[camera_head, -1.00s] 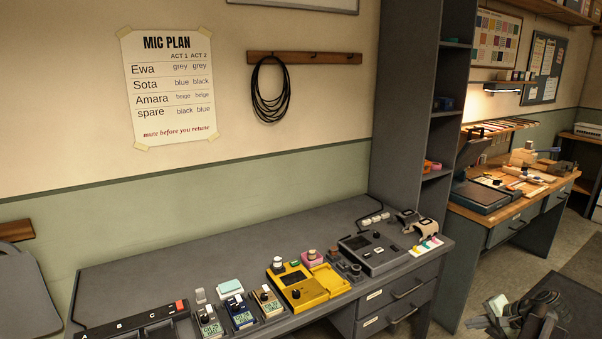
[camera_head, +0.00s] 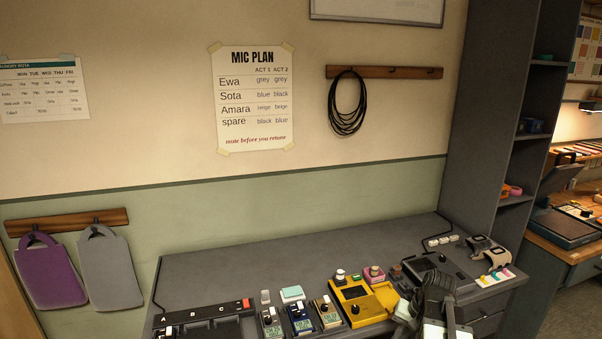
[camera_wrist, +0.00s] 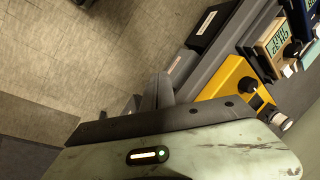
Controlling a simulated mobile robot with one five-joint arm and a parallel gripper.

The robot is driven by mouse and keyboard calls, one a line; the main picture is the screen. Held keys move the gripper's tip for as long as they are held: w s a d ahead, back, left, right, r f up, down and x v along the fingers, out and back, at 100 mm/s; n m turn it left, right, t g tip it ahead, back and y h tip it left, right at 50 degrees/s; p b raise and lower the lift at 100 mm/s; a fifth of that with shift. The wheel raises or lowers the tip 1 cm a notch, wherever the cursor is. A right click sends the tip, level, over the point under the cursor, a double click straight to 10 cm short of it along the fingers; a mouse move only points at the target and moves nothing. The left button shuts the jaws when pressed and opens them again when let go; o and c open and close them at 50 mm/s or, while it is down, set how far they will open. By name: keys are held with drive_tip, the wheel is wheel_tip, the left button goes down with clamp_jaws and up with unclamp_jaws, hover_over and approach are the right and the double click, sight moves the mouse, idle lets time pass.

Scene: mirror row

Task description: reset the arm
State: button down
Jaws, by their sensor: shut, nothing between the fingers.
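My gripper (camera_head: 432,300) shows at the lower right of the head view, in front of the right part of the grey desk (camera_head: 330,262). In the wrist view my gripper (camera_wrist: 158,92) is seen close up, its dark fingers together with nothing between them. The floor (camera_wrist: 80,60) and the desk's front edge lie beyond it in that view. The lower part of my arm is cut off by the frame edge.
The desk holds a yellow device (camera_head: 362,304), several small packs with displays, a black A-B-C unit (camera_head: 203,322) and a grey console (camera_head: 440,272). A tall grey shelf (camera_head: 485,130) stands at the right. The desk's back left is clear.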

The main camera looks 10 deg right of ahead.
drive_tip(key=a+r+n+g+h+p, duration=0.2)
drive_tip(key=a+n, duration=0.5)
drive_tip(key=a, duration=1.6)
drive_tip(key=shift+s+a+r+h+p, duration=0.3)
drive_tip(key=shift+s+r+p, duration=0.05)
drive_tip(key=shift+r+p, duration=0.55)
drive_tip(key=shift+s, duration=0.1)
